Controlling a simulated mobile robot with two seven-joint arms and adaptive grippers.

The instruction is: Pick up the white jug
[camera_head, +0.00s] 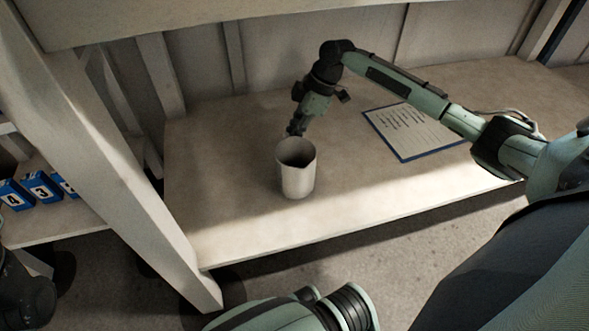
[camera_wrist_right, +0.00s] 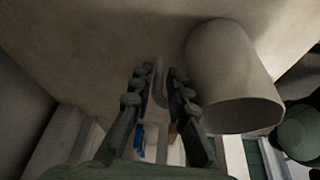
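The white jug (camera_head: 298,178) stands upright on the pale bench, its open top up and its spout toward the front right. My right gripper (camera_head: 296,130) reaches down just behind the jug's rim. In the right wrist view the jug (camera_wrist_right: 232,80) is right of my right gripper (camera_wrist_right: 159,72). The fingers are apart, with a thin pale strip between them that looks like the jug's handle. A gap shows around this strip, so the fingers look open around it, not closed on it. In the head view the handle is hidden behind the jug.
A clipboard with a written sheet (camera_head: 408,131) lies on the bench (camera_head: 230,215) to the right of the jug. A slanted post (camera_head: 110,165) stands at the bench's left end. Blue numbered boxes (camera_head: 40,187) sit on a shelf at left. The bench around the jug is clear.

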